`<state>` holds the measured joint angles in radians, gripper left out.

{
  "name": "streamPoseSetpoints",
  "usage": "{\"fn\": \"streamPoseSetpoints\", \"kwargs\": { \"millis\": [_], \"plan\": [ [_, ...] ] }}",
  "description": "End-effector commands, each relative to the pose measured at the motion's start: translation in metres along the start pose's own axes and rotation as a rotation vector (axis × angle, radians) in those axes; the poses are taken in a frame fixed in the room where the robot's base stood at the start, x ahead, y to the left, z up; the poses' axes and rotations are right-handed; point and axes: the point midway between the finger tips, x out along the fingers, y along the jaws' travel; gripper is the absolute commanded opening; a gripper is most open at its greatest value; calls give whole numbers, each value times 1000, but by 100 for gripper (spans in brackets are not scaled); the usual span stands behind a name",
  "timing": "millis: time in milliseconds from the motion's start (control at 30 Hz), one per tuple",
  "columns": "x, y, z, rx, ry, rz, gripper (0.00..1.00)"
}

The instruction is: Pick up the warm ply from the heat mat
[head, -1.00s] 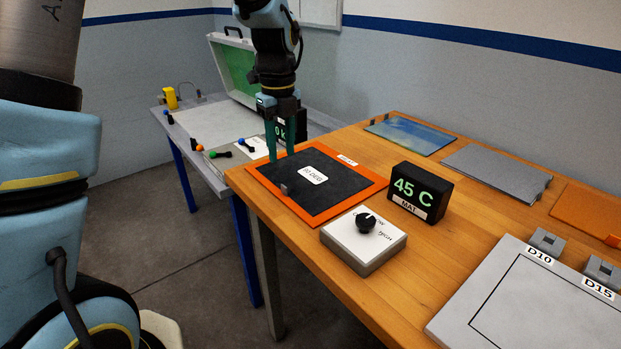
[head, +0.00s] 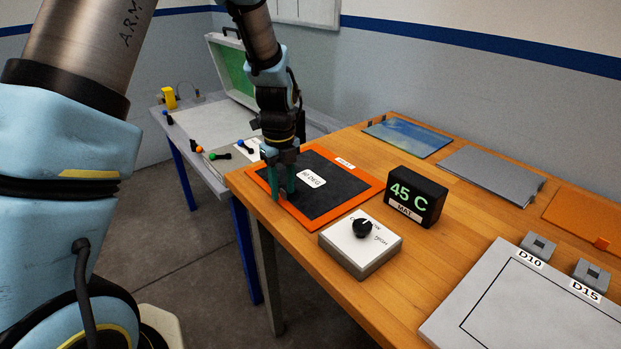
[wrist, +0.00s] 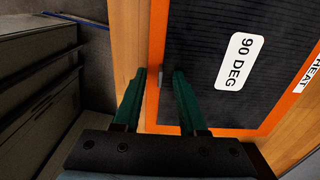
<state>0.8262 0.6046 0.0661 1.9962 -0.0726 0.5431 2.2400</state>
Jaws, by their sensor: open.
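The ply is a dark sheet (head: 338,186) with a white "90 DEG" label, lying flat on the orange-rimmed heat mat (head: 347,208). It also shows in the wrist view (wrist: 205,70). A small grey tab (wrist: 162,79) stands at the ply's near-left edge. My gripper (head: 283,193) is low over that edge with green fingers pointing down. In the wrist view, my gripper (wrist: 160,75) is open, with the tab between or just beyond its fingertips. I cannot tell whether either finger touches the tab.
A white control box (head: 360,243) with a black knob and a black display (head: 415,196) reading "45 C" stand right of the mat. A grey plate with D10 and D15 blocks (head: 538,246) is at front right. A grey side table (head: 222,125) with coloured-handled valves stands left.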

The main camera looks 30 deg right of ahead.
Motion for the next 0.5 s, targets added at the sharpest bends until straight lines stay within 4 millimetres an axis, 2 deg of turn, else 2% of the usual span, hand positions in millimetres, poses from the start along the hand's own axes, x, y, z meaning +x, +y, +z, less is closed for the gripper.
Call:
{"fn": "streamPoseSetpoints", "kwargs": {
  "millis": [33,367,500],
  "plan": [
    [0,0,0,0,0,0,38],
    [0,0,0,0,0,0,1],
    [0,0,0,-1,0,0,0]
  ]
}}
